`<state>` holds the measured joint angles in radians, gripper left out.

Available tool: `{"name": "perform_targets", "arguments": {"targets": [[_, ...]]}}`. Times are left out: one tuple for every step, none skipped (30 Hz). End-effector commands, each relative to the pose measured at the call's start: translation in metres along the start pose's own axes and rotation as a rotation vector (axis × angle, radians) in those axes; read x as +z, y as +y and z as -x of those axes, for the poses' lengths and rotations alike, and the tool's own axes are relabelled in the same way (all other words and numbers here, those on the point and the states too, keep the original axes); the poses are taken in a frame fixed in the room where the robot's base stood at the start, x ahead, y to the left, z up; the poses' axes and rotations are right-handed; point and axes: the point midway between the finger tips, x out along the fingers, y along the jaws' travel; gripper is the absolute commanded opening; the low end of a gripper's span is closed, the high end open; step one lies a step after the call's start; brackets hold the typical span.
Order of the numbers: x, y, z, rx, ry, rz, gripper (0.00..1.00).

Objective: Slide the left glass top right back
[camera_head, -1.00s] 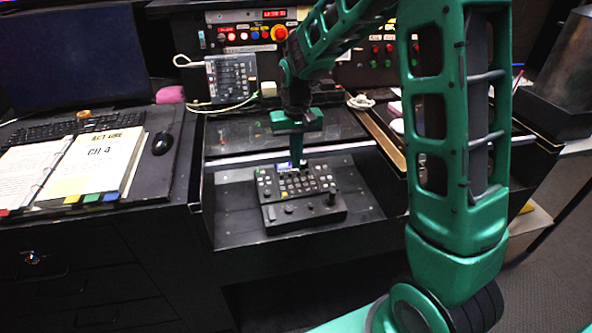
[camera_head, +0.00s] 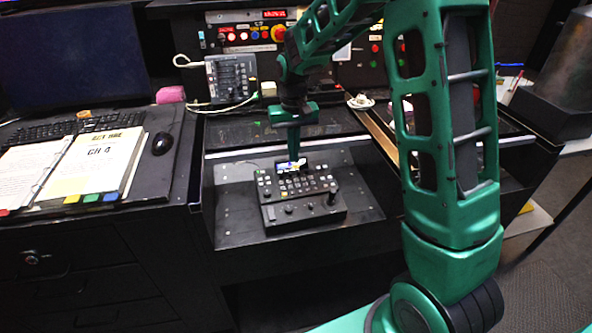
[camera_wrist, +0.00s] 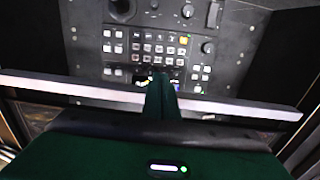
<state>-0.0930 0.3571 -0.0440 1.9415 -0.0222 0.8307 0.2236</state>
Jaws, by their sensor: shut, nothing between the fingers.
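The left glass top (camera_head: 235,133) is a dark, shiny pane over the back of the recess in the desk. Its pale front edge bar (camera_wrist: 60,88) crosses the wrist view; the front of the recess is uncovered. My gripper (camera_head: 293,157) points down, shut and empty, at the middle of that edge. In the wrist view my gripper (camera_wrist: 160,80) reaches across the bar, with its tip on the robot's side. It appears to be against the bar, but contact is hard to tell.
A black button panel (camera_head: 300,195) with a small lit screen and a joystick sits in the open recess. A grey control box (camera_head: 231,78) and a cable stand behind the glass. An open binder (camera_head: 85,165) and a mouse (camera_head: 162,143) lie to the left.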

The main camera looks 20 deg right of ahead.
Motion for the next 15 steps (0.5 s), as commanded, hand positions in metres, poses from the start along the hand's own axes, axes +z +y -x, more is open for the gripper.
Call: {"name": "perform_targets", "arguments": {"targets": [[-0.004,0.001,0.0,0.0,0.002,-0.002,0.0],[-0.006,0.001,0.0,0.0,0.003,-0.002,0.0],[-0.009,0.001,0.0,0.0,0.003,-0.002,0.0],[-0.011,0.001,0.0,0.0,0.003,-0.002,0.0],[-0.012,0.001,0.0,0.0,0.003,-0.002,0.0],[-0.015,0.001,0.0,0.0,0.003,-0.002,0.0],[-0.016,0.001,0.0,0.0,0.003,-0.002,0.0],[-0.018,0.001,0.0,0.0,0.003,-0.001,0.0],[-0.021,0.0,0.0,0.0,0.003,-0.001,0.0],[-0.022,0.0,0.0,0.0,0.003,-0.001,0.0],[-0.024,0.001,0.0,0.0,0.002,-0.001,0.0],[-0.026,0.001,0.0,0.0,0.002,-0.001,0.0],[-0.028,0.0,0.0,0.0,0.002,-0.001,0.0],[-0.03,0.0,0.0,0.0,0.002,-0.001,0.0],[-0.032,0.0,0.0,0.0,0.002,-0.001,0.0]]}}
